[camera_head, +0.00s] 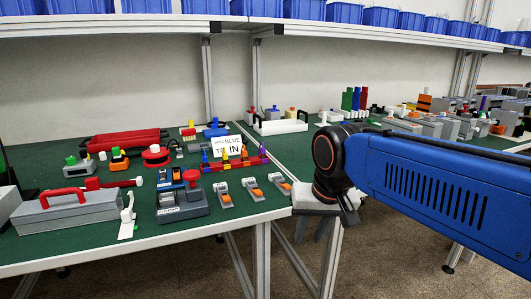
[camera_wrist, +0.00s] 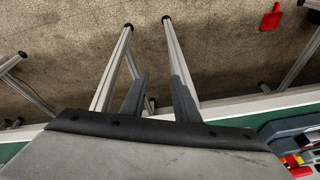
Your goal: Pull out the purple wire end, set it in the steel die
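My gripper (camera_head: 312,230) hangs beyond the front edge of the left green table in the head view, with its fingers pointing down. In the wrist view its two dark fingers (camera_wrist: 158,75) stand apart with nothing between them, over the floor and table legs. A small purple upright piece (camera_head: 483,103) shows far off on the right table; I cannot tell if it is the wire end. Several grey blocks (camera_head: 448,127) stand near it; I cannot tell which, if any, is the steel die. My blue arm hides part of the right table.
The left table (camera_head: 240,203) holds a grey toolbox (camera_head: 68,212), a dark device with a red knob (camera_head: 182,200), a sign (camera_head: 228,146) and several small switches. A shelf with blue bins (camera_head: 205,6) runs above.

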